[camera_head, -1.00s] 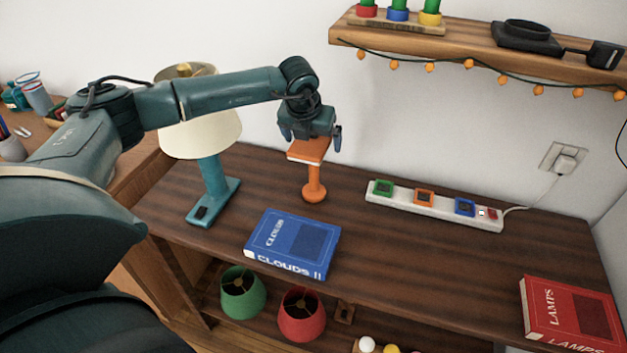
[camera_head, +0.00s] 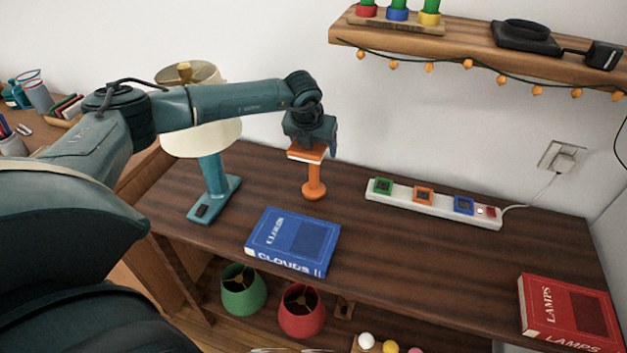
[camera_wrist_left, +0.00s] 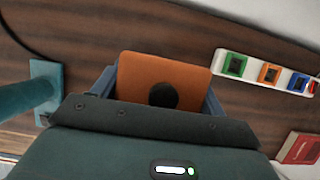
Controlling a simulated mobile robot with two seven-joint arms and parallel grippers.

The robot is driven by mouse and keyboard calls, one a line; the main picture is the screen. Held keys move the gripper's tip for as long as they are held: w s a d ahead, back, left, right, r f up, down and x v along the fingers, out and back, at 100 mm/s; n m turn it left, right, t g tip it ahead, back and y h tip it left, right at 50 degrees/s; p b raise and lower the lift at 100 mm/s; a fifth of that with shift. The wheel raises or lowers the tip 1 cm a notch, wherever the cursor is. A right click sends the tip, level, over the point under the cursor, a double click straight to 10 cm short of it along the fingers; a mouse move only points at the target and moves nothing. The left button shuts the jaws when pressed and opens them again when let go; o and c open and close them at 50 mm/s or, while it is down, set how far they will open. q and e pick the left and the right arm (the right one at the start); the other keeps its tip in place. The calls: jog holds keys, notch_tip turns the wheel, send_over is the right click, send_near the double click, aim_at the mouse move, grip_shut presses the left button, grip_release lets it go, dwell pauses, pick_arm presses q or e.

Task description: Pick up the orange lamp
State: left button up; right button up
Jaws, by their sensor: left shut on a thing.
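The orange lamp (camera_head: 314,182) stands on the dark wooden table, its square orange end up and its narrow stem and round foot down. It carries no shade. My left gripper (camera_head: 307,149) is over its top and shut on the square end. In the left wrist view the orange lamp (camera_wrist_left: 190,82) shows as an orange square with a dark round spot, between the two fingers of the left gripper (camera_wrist_left: 160,92). The foot seems to rest on the table. My right gripper is not in view.
A teal lamp (camera_head: 212,178) with a cream shade stands left, under my left forearm. A blue book (camera_head: 292,240) lies in front, a white power strip (camera_head: 402,195) right, a red book (camera_head: 570,312) far right. Green (camera_head: 243,290) and red (camera_head: 302,310) shades sit below. A shelf (camera_head: 460,50) hangs above.

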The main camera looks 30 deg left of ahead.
pick_arm(q)
jog(key=c, duration=0.7)
jog(key=shift+c, duration=0.2)
jog(key=shift+r, duration=0.15)
